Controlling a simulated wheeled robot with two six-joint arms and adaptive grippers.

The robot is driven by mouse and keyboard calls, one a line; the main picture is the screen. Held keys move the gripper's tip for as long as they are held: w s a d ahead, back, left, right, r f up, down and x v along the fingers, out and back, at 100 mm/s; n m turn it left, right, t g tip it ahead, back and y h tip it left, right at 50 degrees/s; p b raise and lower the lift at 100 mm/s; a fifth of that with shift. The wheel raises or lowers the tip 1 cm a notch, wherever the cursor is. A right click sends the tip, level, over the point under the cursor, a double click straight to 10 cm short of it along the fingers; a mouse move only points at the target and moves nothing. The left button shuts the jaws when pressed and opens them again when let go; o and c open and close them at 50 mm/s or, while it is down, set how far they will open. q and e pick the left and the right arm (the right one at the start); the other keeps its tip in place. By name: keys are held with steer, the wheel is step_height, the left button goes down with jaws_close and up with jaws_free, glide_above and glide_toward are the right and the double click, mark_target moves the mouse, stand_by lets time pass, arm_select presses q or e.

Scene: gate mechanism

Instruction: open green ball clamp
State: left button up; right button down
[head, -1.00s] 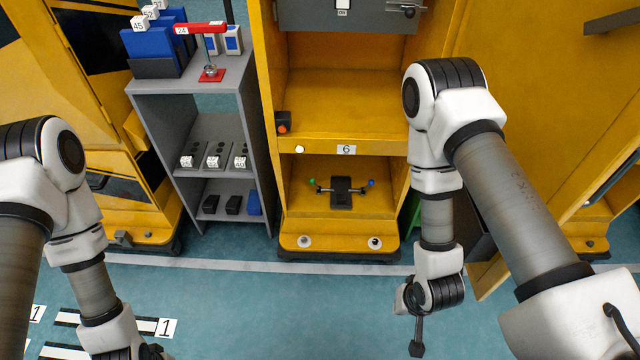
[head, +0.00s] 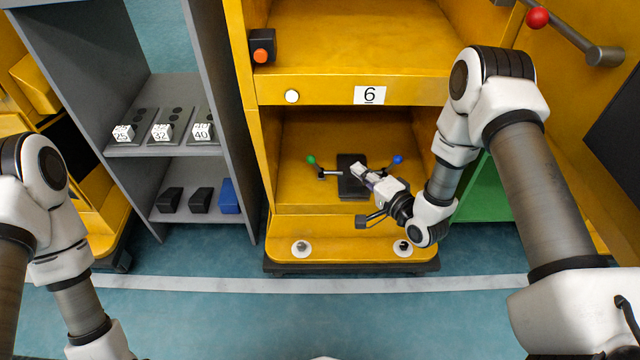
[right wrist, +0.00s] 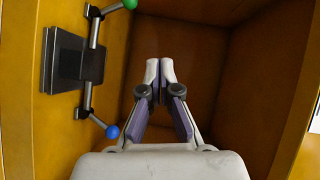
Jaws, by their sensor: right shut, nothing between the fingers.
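The clamp's green ball (head: 311,160) sits at the end of a grey lever on the left side of a black clamp block (head: 352,160) in the lower bay of the yellow cabinet. A blue ball (head: 398,159) ends the lever on the right side. In the right wrist view the green ball (right wrist: 130,4) is at the top and the blue ball (right wrist: 112,132) lower down. My right gripper (head: 361,172) is shut and empty, in front of the clamp and hiding part of it. In the right wrist view its fingertips (right wrist: 160,72) meet, apart from both balls. My left gripper is out of view.
The bay's walls (right wrist: 262,80) stand close around my right gripper. A yellow shelf edge marked 6 (head: 330,90) is above the bay. A grey shelf unit (head: 230,110) stands to the left, with dark and blue boxes. The blue floor (head: 400,330) in front is clear.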

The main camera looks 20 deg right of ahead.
step_height(320, 180, down, 6)
steer(key=b, duration=0.3)
steer(key=b+x, duration=0.1)
steer(key=x, duration=0.2)
steer(key=b+x, duration=0.2)
steer(key=x, duration=0.1)
steer(key=d+b+x, duration=0.1)
steer(key=b+x, duration=0.1)
steer(key=x, duration=0.2)
steer(key=shift+w+a+r, duration=0.1)
steer(key=shift+w+r, duration=0.15)
steer(key=shift+w, duration=0.05)
steer(key=a, duration=0.1)
steer(key=b, duration=0.1)
steer(key=w+a+b, duration=0.1)
steer(key=shift+a+f, duration=0.25)
steer(key=shift+a, duration=0.05)
steer(key=shift+w+a+r, duration=0.1)
steer(key=shift+w+a, duration=0.1)
steer(key=shift+a, duration=0.15)
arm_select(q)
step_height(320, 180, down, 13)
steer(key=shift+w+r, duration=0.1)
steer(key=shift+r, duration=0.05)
arm_select(e)
steer(key=shift+h, duration=0.3)
